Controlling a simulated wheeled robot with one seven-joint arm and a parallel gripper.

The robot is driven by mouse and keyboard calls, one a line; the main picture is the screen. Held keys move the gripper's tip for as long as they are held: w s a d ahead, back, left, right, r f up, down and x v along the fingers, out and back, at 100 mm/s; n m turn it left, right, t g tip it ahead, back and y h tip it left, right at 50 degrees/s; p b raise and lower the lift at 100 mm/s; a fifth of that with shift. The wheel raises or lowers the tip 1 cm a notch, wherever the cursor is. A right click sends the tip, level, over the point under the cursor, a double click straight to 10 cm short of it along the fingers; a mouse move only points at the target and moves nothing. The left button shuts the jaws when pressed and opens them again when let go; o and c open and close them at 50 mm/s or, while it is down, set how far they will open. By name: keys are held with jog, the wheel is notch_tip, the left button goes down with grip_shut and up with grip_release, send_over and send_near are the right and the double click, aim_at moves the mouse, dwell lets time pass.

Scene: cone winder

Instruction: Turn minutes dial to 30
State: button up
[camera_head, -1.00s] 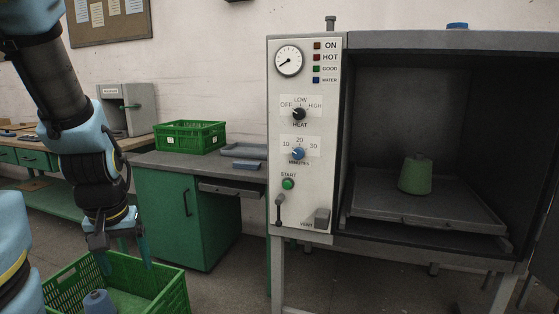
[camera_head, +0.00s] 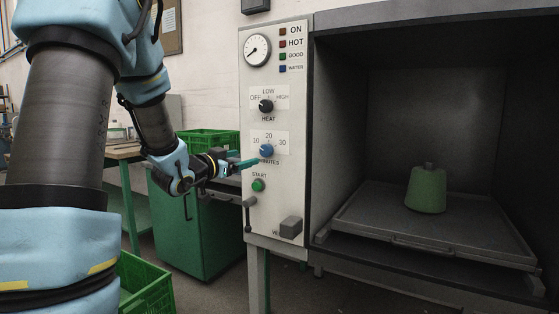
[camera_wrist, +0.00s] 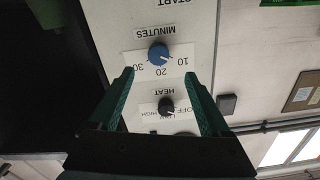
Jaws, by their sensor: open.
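The blue minutes dial (camera_head: 266,150) is on the white control panel (camera_head: 262,217), with 10, 20 and 30 printed around it. It also shows in the wrist view (camera_wrist: 158,53), upside down, with its pale mark seeming to point towards the 10. My gripper (camera_head: 245,163) is open and empty, close to the panel just left of and slightly below the dial in the head view. In the wrist view the fingers (camera_wrist: 158,88) are spread wide, with the dial beyond their tips and not between them.
The black heat knob (camera_head: 266,106) is above the dial and the green start button (camera_head: 258,185) below. A vent block (camera_head: 291,227) and a lever (camera_head: 248,213) sit lower. The open chamber at right holds a green cone (camera_head: 426,190) on a tray (camera_head: 360,215). A green crate (camera_head: 146,287) is below my arm.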

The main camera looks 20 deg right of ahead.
aim_at(264, 152)
jog(key=p+x, duration=0.1)
jog(key=x, duration=1)
jog(key=shift+s+d+p, duration=0.1)
jog(key=shift+s+p, duration=0.1)
jog(key=shift+p, duration=0.15)
grip_shut()
